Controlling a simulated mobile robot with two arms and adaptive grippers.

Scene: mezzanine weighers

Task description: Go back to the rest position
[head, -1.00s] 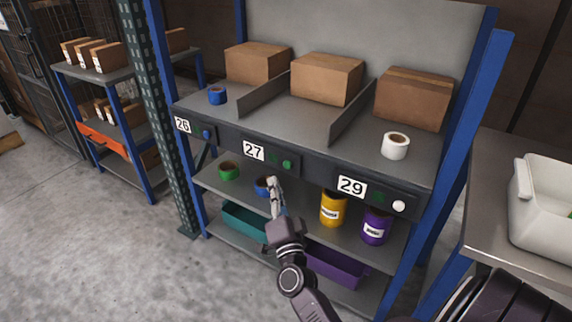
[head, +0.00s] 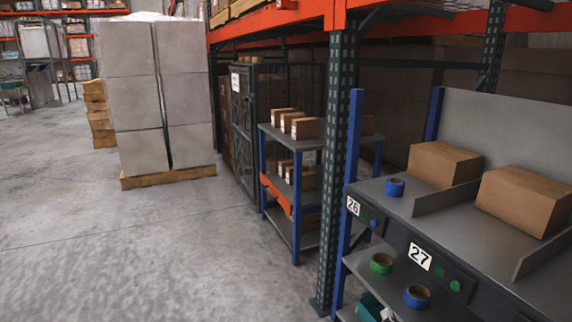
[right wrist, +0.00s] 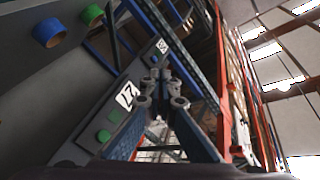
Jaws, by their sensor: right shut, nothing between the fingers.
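My left gripper is in neither view.
A blue tape roll (head: 395,187) and cartons (head: 443,164) are on the rack's top. A green roll (head: 381,263) and a blue roll (head: 417,296) are on its lower shelf. A green post (head: 335,170) stands beside it. Open floor (head: 130,255) lies left.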

